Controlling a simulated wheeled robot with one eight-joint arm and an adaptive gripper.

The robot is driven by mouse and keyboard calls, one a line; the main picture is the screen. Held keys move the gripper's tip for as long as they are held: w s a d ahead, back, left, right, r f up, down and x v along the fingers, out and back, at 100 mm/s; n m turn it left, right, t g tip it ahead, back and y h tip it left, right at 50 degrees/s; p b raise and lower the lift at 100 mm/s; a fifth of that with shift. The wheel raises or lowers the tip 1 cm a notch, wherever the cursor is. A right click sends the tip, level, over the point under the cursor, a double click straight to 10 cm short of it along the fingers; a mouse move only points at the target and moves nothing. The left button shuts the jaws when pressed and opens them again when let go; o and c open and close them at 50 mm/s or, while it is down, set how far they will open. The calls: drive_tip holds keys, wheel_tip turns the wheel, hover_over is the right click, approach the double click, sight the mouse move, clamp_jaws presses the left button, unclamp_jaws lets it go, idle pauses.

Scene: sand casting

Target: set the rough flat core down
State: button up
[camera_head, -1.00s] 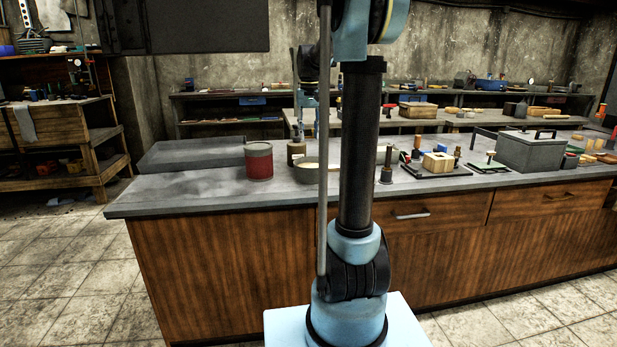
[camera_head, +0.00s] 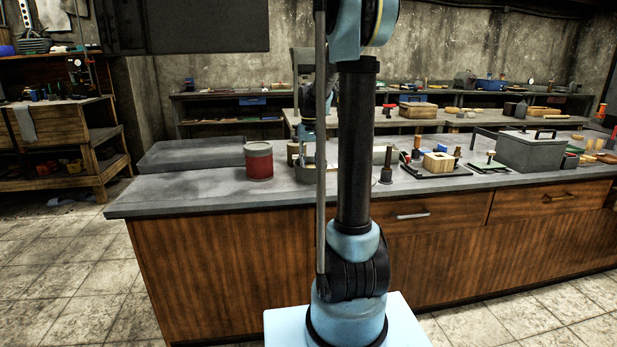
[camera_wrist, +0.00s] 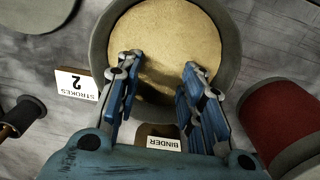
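In the wrist view my gripper (camera_wrist: 161,64) is open, its two blue fingers apart over a round grey bowl (camera_wrist: 232,50) filled with tan, sand-like material (camera_wrist: 165,30). Nothing shows clearly held between the fingers. A darker patch, perhaps shadow, lies on the tan surface between them. I cannot make out the rough flat core as a separate piece in either view. In the head view my arm hides most of the gripper and the bowl.
A red can (camera_wrist: 285,120) stands right of the bowl; it also shows in the head view (camera_head: 259,163). A "STROKES 2" card (camera_wrist: 76,84) and a "BINDER" label (camera_wrist: 164,143) are close by. The bench's left top (camera_head: 180,187) is clear; a lidded grey box (camera_head: 528,152) stands right.

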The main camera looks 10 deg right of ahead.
drive_tip(key=shift+f, duration=0.8)
drive_tip(key=c, duration=0.8)
drive_tip(key=shift+r, duration=0.15)
